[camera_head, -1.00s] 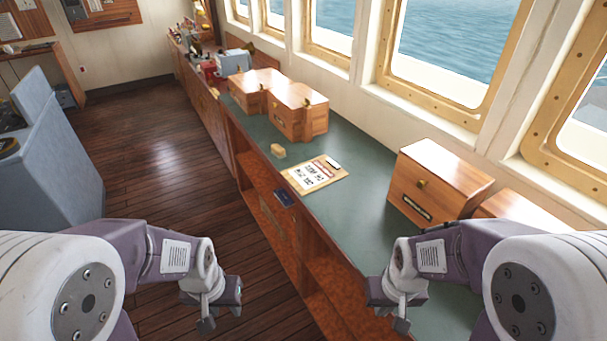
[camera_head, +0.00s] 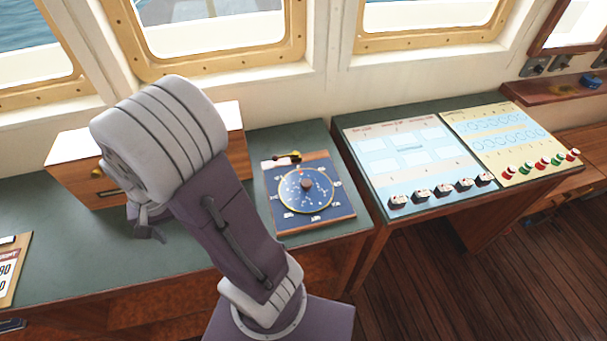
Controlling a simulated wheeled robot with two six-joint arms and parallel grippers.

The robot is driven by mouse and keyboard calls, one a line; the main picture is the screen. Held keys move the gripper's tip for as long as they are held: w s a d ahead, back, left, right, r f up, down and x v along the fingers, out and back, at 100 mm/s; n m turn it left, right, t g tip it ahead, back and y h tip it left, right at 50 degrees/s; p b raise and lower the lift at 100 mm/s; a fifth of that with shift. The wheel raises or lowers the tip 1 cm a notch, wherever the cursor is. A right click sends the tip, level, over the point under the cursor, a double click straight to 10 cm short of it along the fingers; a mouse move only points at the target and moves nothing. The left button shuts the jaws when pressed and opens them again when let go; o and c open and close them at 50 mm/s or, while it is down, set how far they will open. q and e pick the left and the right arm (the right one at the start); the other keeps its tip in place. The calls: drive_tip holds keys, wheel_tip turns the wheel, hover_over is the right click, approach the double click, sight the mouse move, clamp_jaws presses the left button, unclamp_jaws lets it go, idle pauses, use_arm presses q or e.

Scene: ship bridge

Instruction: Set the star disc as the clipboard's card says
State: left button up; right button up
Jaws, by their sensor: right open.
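The star disc (camera_head: 318,184), round and dark blue with white marks and a central knob, sits on a blue board with white labels around it, on the green counter. The clipboard (camera_head: 8,284) is cut off at the left edge; only the end of its card shows, so I cannot read it fully. My right gripper (camera_head: 148,225) is open and empty, above the counter, left of the disc and apart from it. My right arm fills the foreground. My left gripper is out of view.
A wooden box (camera_head: 75,170) stands behind my right gripper, partly hidden by my arm. A white card and a small dark and brass object (camera_head: 289,157) lie at the disc board's back edge. A console (camera_head: 410,160) with switches and coloured knobs stands to the right. Green counter (camera_head: 80,255) is clear in front.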

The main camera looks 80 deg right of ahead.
drive_tip(key=s+d+r+m+p, duration=0.25)
drive_tip(key=d+m, duration=0.25)
drive_tip(key=d, duration=0.5)
drive_tip(key=m+p, duration=0.4)
drive_tip(key=m, duration=0.6)
approach(307, 182)
drive_tip(key=shift+g, duration=0.3)
drive_tip(key=f, duration=0.5)
drive_tip(key=f+p, duration=0.1)
drive_tip(key=f, duration=0.1)
drive_tip(key=shift+w+f, duration=0.15)
drive_tip(key=shift+w, duration=0.1)
drive_tip(key=shift+a+f, duration=0.1)
drive_tip(key=shift+f, duration=0.55)
clamp_jaws()
